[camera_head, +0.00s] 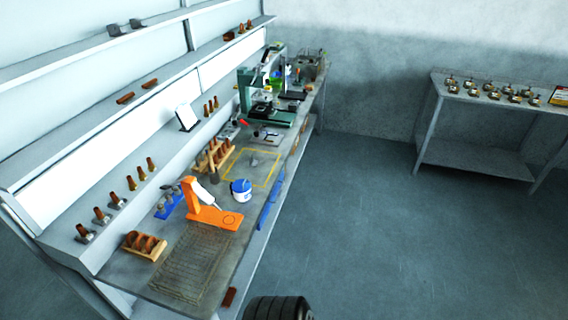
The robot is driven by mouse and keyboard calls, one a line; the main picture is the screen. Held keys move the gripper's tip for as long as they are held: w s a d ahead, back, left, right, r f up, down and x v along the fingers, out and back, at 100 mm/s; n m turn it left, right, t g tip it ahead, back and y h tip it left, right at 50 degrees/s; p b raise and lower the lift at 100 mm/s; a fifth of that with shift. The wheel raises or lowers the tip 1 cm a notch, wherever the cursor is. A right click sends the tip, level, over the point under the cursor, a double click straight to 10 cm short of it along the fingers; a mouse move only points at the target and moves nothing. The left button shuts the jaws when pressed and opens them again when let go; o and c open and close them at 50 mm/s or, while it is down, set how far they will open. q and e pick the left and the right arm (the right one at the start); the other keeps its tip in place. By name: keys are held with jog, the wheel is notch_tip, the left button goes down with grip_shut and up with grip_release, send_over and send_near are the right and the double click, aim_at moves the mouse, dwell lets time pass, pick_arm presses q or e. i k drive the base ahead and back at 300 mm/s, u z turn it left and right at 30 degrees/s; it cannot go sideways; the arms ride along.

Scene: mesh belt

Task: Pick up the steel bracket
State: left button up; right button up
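A small grey metal piece (254,161) lies on the workbench inside a yellow outlined square (232,181); it may be the steel bracket, but it is too small to tell its shape. Two dark grey angled pieces (115,30) on the upper shelf also look like brackets. Neither of my grippers can be made out in the head view. A black ribbed part at the bottom edge may be mine.
On the workbench (222,262) stand an orange device (208,212), a blue-and-white tub (241,190), a wire mesh mat (190,268), wooden racks and a green machine (262,105). A second table (475,160) is at right. The floor between is clear.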

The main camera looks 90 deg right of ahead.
aim_at(253, 162)
jog(key=k, duration=0.4)
jog(key=z, duration=3.15)
jog(key=i, duration=2.4)
jog(key=u, duration=1.35)
